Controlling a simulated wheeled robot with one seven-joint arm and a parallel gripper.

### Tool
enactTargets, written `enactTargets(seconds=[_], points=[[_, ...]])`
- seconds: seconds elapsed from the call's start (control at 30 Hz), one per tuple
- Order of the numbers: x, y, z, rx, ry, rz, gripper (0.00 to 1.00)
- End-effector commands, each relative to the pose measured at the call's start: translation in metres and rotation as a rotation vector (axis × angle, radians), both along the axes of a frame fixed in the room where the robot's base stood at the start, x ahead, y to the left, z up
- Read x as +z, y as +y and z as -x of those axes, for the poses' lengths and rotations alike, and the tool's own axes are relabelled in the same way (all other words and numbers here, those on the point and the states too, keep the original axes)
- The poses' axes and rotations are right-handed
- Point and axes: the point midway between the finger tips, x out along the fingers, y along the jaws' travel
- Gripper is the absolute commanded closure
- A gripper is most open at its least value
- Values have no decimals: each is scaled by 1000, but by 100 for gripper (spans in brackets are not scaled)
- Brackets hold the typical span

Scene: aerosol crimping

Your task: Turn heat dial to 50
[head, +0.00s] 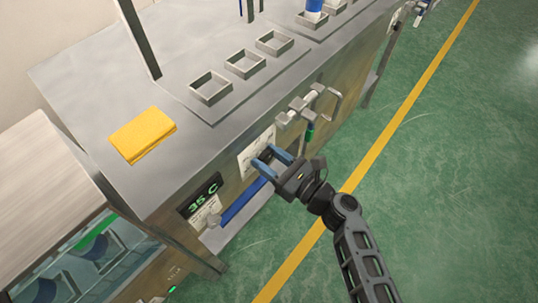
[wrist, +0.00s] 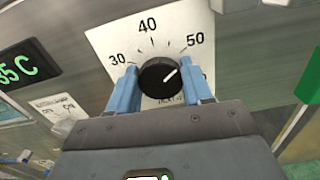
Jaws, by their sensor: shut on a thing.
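The black heat dial (wrist: 158,77) sits on a white scale plate (wrist: 120,45) marked 30, 40 and 50. The white line on the dial points up and right, roughly toward the 50. My gripper (wrist: 160,88) has its two blue fingers on either side of the dial, closed on it. In the head view my gripper (head: 267,160) is at the machine's front, over the scale plate (head: 252,160), and the dial is hidden there. A dark display (head: 200,195) left of the plate reads 35 C in green; part of it shows in the wrist view (wrist: 25,65).
A yellow folded cloth (head: 142,134) lies on the metal machine top, near several square holders (head: 210,88). Metal fittings (head: 300,108) stick out right of the plate. A blue bar (head: 245,200) runs below it. Green floor to the right is clear.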

Motion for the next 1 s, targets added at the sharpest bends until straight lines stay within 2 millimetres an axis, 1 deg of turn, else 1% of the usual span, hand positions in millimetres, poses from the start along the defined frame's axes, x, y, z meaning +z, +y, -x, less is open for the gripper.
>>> enactTargets(seconds=[0.23,0.7,0.73,0.97,1.0], points=[[-2,-1,0,-3,52,-37,81],[-3,-1,0,-3,61,-44,81],[-3,-1,0,-3,61,-44,47],[-1,-1,0,-1,60,-44,25],[-1,-1,0,-1,58,-44,25]])
